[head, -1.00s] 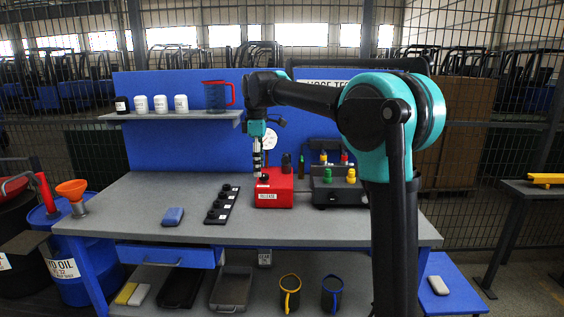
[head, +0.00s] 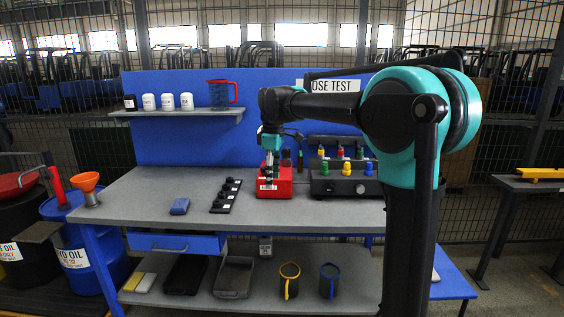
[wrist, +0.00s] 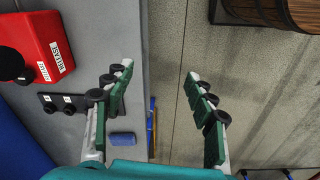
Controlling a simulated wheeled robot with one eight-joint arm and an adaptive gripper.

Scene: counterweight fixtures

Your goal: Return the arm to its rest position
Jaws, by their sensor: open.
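My gripper (head: 269,182) hangs pointing down from the outstretched arm, in front of the red release box (head: 275,184) in the head view. In the wrist view my gripper (wrist: 158,76) has its two green-padded fingers spread wide with nothing between them. Below the fingers show the worktop's edge and the floor. The red box (wrist: 35,48) lies to the left of the fingers, apart from them. My arm's upper links cover the right part of the bench in the head view.
A wooden barrel (wrist: 280,12) shows in the wrist view.

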